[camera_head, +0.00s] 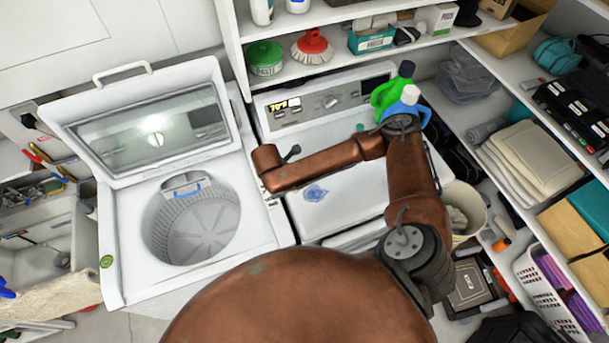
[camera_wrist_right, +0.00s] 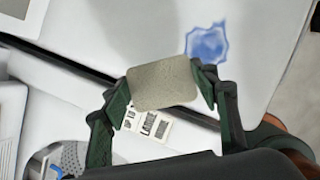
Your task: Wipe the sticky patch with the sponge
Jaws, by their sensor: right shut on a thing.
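The sticky patch is a blue smear (camera_head: 315,194) on the white top of the closed machine (camera_head: 345,205) in the head view. It also shows at the upper right of the wrist view (camera_wrist_right: 207,42). My right gripper (camera_wrist_right: 163,86) is shut on a grey-beige sponge (camera_wrist_right: 162,82), held between its dark green fingers. In the wrist view the sponge is left of the patch and apart from it. I cannot tell its height above the surface. In the head view my right wrist hides the sponge and most of the gripper. My left gripper is not in view.
An open-lidded washer (camera_head: 125,275) stands on the left. Green and blue bottles (camera_head: 388,95) stand at the machine's back right, behind my right elbow. A shelf (camera_head: 340,58) with a brush and boxes runs above. A white bin (camera_head: 468,200) stands to the right.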

